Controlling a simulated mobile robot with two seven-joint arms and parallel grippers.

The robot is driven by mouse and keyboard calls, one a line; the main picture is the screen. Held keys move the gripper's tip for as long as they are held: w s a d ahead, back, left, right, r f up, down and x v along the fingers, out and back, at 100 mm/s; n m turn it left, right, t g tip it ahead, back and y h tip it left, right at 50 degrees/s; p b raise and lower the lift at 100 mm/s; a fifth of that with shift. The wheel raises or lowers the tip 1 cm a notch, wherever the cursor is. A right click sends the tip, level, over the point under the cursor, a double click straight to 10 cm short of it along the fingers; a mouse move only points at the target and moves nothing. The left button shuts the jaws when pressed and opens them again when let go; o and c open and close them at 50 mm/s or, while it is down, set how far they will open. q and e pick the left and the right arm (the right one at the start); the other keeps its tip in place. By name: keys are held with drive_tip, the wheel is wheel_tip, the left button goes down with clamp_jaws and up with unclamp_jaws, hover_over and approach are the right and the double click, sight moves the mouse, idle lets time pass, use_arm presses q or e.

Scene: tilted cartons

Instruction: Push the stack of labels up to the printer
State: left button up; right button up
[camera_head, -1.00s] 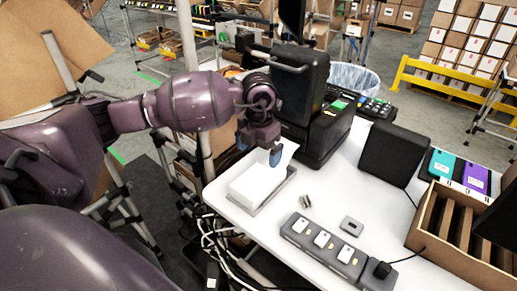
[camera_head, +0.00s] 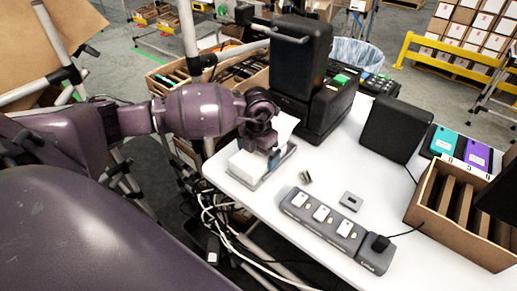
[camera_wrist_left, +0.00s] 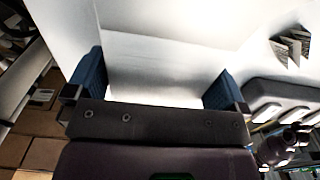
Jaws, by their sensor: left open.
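The stack of labels (camera_head: 243,166) is a white block in a shallow grey tray at the left edge of the white table. The black printer (camera_head: 318,112) stands behind it and to the right, with a white strip (camera_head: 286,126) at its front. My left gripper (camera_head: 264,158) is open at the stack and hides part of it. In the left wrist view, its two blue fingers (camera_wrist_left: 158,85) are spread wide, with a white surface between and beyond them. I cannot tell whether they touch the stack. My right gripper is not in view.
A grey power strip (camera_head: 322,222), a small metal piece (camera_head: 304,177) and a grey square (camera_head: 351,201) lie on the table. A black panel (camera_head: 395,129) and a divided cardboard box (camera_head: 455,215) are at the right. Cables hang below the table's left edge.

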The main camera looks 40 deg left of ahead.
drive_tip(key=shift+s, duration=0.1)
use_arm(q)
drive_tip(key=shift+c, duration=0.6)
drive_tip(key=c, duration=0.7)
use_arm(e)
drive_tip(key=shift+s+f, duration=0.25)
use_arm(q)
drive_tip(key=shift+w, duration=0.1)
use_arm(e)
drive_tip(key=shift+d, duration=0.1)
